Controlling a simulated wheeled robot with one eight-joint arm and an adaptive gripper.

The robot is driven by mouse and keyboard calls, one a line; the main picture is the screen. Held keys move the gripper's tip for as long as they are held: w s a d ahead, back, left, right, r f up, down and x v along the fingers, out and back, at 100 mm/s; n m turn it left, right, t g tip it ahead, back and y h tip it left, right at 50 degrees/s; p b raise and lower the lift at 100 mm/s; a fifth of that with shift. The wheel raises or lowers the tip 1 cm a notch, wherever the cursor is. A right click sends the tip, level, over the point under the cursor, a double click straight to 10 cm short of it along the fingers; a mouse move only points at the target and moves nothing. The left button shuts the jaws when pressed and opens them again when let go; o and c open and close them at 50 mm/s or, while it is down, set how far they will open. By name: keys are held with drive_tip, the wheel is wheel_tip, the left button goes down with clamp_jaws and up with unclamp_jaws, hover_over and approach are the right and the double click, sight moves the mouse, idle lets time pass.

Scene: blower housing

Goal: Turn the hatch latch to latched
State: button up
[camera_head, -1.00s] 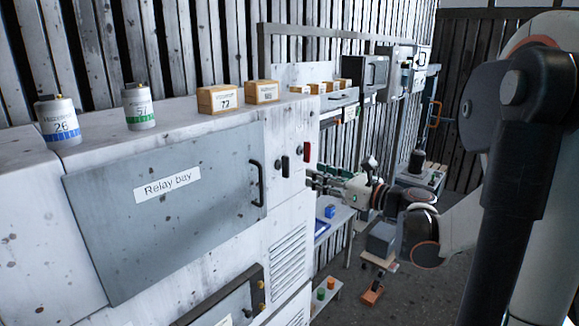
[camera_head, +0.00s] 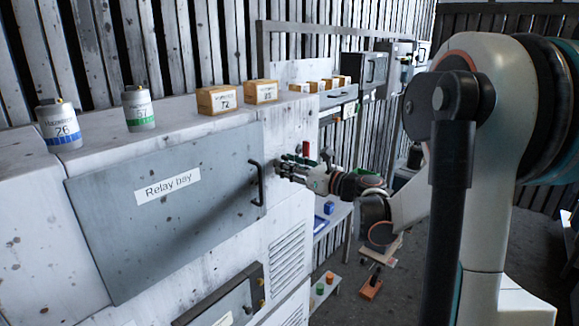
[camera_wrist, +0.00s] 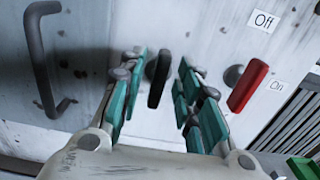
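The hatch is the grey "Relay bay" panel (camera_head: 130,240), lying closed against the cabinet front with a dark bar handle (camera_head: 260,183) at its right edge. The same handle (camera_wrist: 42,60) shows at left in the wrist view. Just right of it is a black elongated latch (camera_wrist: 159,80), close to upright with its top leaning slightly right. My gripper (camera_wrist: 163,72) is open, with its green-padded fingers on either side of the latch. I cannot tell whether they touch it. In the head view my gripper (camera_head: 288,170) is at the cabinet front and hides the latch.
A red switch lever (camera_wrist: 248,86), with "Off" and "On" labels, is close to the right finger. Canisters (camera_head: 60,125) and small boxes (camera_head: 218,99) stand on the cabinet top. Vent slots (camera_head: 288,255) are below; a side table (camera_head: 330,222) is at right.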

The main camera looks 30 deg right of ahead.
clamp_jaws()
drive_tip(key=shift+n, duration=0.3)
drive_tip(key=shift+s+a+f+n+b, duration=0.1)
drive_tip(key=shift+n+b, duration=1.3)
drive_tip(key=shift+n, duration=1.45)
drive_tip(key=shift+a+f+n+b, duration=0.15)
drive_tip(key=shift+n+b, duration=1.3)
drive_tip(key=shift+n, duration=1.45)
drive_tip(key=shift+s+a+f+n+b, duration=0.1)
drive_tip(key=shift+n+b, duration=1.3)
drive_tip(key=shift+n, duration=1.45)
drive_tip(key=shift+r, duration=0.1)
drive_tip(key=shift+o, duration=0.8)
unclamp_jaws()
drive_tip(key=shift+w, duration=0.15)
